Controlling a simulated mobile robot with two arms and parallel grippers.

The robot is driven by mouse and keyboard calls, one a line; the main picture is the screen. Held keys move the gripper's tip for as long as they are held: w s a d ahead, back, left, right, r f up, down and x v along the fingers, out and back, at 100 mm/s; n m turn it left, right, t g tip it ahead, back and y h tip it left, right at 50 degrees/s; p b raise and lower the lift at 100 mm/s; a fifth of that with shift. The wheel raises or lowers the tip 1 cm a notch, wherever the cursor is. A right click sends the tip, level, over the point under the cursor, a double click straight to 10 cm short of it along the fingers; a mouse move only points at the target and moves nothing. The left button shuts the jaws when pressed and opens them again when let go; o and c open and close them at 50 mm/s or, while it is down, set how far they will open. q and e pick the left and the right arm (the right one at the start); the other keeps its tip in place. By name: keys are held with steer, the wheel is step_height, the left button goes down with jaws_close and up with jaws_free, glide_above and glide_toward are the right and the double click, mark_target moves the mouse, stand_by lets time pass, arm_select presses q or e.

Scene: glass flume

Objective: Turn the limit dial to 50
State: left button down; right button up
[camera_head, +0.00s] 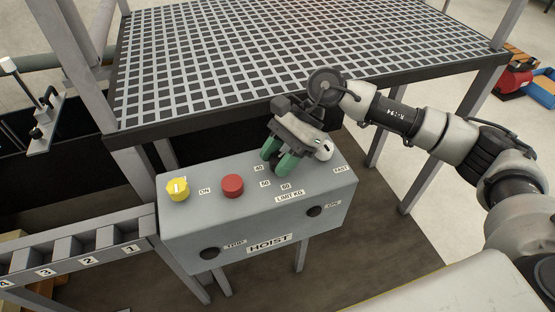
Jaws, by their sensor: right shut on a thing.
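The grey hoist control box (178,233) stands in the middle of the head view. The "LIMIT KG" label (290,196) is on its top, with the scale marks 40, 50 and 60 just above it. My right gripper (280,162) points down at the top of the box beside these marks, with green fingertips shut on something. The limit dial is hidden by the fingers and its pointer cannot be read. A yellow knob (177,189) with a white mark and a red button (232,185) sit to the left on the box top. My left gripper is not in view.
A black-framed grating platform (300,50) lies behind and above the box, close to my right arm. A numbered ladder-like rail (88,250) runs at the lower left. Grey posts stand around. Red and blue items (515,82) lie at the far right.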

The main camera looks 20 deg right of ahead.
steer(key=o, duration=0.9)
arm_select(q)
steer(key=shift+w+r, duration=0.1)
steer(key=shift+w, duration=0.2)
arm_select(e)
steer(key=shift+w+d+r, duration=0.1)
steer(key=shift+d+r, duration=0.1)
steer(key=shift+d, duration=0.05)
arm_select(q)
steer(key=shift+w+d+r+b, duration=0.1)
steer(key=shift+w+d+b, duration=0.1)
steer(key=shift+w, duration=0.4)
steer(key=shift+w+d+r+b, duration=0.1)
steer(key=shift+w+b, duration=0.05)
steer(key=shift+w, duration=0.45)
arm_select(e)
steer(key=v, duration=1)
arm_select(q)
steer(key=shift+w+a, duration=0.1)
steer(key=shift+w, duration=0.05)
